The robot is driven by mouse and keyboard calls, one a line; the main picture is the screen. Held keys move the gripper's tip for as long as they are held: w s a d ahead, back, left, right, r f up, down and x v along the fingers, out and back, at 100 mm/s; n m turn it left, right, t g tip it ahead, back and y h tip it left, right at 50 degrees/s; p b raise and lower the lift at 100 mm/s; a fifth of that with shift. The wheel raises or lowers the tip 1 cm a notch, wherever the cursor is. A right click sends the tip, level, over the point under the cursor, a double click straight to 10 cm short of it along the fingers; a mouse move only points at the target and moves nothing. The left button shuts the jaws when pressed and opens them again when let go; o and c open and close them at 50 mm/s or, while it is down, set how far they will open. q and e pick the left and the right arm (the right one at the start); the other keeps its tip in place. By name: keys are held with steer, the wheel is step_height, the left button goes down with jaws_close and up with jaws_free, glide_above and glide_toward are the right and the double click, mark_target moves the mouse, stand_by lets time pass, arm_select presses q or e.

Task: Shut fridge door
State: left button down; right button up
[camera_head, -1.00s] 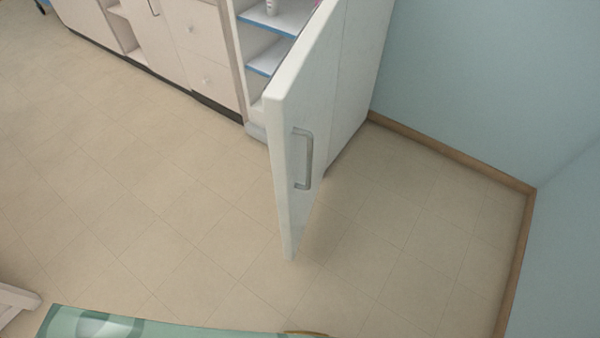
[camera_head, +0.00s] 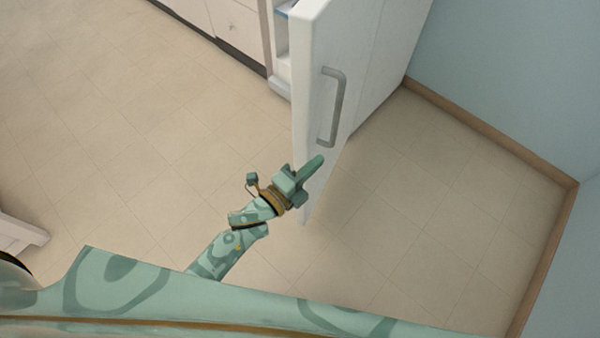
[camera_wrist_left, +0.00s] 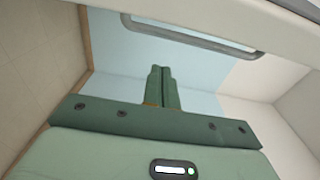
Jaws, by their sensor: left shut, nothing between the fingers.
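The white fridge door (camera_head: 312,110) stands wide open in the head view, swung out toward me, with its grey bar handle (camera_head: 333,107) on the right-hand face. In the left wrist view the handle (camera_wrist_left: 190,38) crosses the top of the picture. My left gripper (camera_head: 314,164) is shut and empty, just below the handle in the head view and overlapping the door's lower part. I cannot tell whether it touches the door. In the left wrist view its two fingers (camera_wrist_left: 162,85) lie together, short of the handle. My right gripper is not in view.
The fridge body (camera_head: 392,60) stands behind the door, with a sliver of its inside showing. White drawers (camera_head: 238,25) adjoin it on the left. The blue wall (camera_head: 500,80) and brown skirting (camera_head: 480,130) bound the right. The tiled floor (camera_head: 130,120) is clear.

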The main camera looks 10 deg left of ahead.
mark_target(308, 149)
arm_select(q)
steer(key=shift+w+a+b, duration=0.1)
steer(key=shift+w+a, duration=0.2)
steer(key=shift+w, duration=0.4)
steer(key=shift+w+a+b, duration=0.1)
steer(key=shift+w+a, duration=0.2)
steer(key=shift+w, duration=0.35)
steer(key=shift+w+a+b, duration=0.1)
steer(key=shift+w+a, duration=0.2)
steer(key=shift+w, duration=0.4)
